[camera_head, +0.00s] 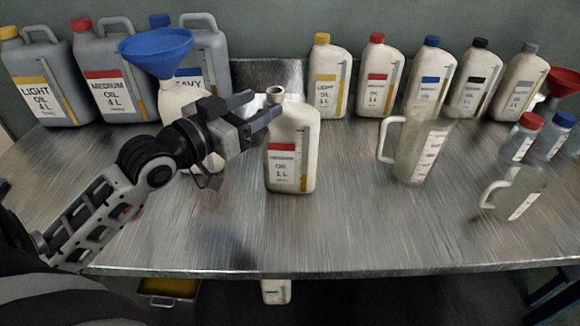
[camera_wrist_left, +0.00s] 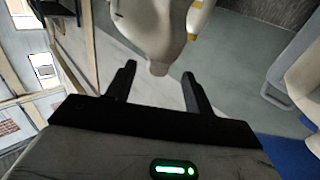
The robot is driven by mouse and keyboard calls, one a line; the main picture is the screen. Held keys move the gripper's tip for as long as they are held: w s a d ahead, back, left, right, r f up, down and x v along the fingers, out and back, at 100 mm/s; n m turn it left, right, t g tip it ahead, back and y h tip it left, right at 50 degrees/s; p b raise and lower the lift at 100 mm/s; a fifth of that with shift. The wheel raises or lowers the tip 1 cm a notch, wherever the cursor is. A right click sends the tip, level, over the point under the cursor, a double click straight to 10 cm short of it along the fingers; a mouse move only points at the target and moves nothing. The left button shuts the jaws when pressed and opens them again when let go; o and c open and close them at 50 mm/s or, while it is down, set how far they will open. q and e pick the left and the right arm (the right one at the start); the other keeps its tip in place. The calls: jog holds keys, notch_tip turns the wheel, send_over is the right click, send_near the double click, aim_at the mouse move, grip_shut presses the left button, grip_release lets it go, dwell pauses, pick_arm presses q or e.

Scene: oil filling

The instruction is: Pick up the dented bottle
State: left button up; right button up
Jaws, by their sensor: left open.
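An uncapped white bottle with a red MEDIUM OIL 1 L label (camera_head: 291,150) stands upright near the middle of the metal table. I cannot make out a clear dent on it or tell which bottle is the dented one. My left gripper (camera_head: 256,108) is open, its fingers pointing toward this bottle's neck from the left. In the left wrist view, a pale bottle (camera_wrist_left: 150,28) has its neck end just beyond and between the open fingertips (camera_wrist_left: 159,72); the fingers do not visibly grip it. My right gripper is not in view.
A blue funnel (camera_head: 156,50) sits on a white bottle (camera_head: 178,100) behind my left arm. Large grey jugs (camera_head: 40,80) stand at back left; several capped bottles (camera_head: 376,78) line the back. Clear measuring jugs (camera_head: 418,150) stand to the right. Another bottle (camera_head: 275,291) shows below the table edge.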

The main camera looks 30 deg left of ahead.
aim_at(268, 96)
pick_arm(q)
jog(key=x, duration=0.2)
jog(key=p+x, duration=0.1)
jog(key=x, duration=0.1)
jog(key=shift+d+r, duration=0.1)
jog(key=shift+r, duration=0.25)
jog(key=shift+w+d+f, duration=0.1)
jog(key=shift+w+d, duration=0.05)
jog(key=shift+w, duration=0.4)
grip_shut()
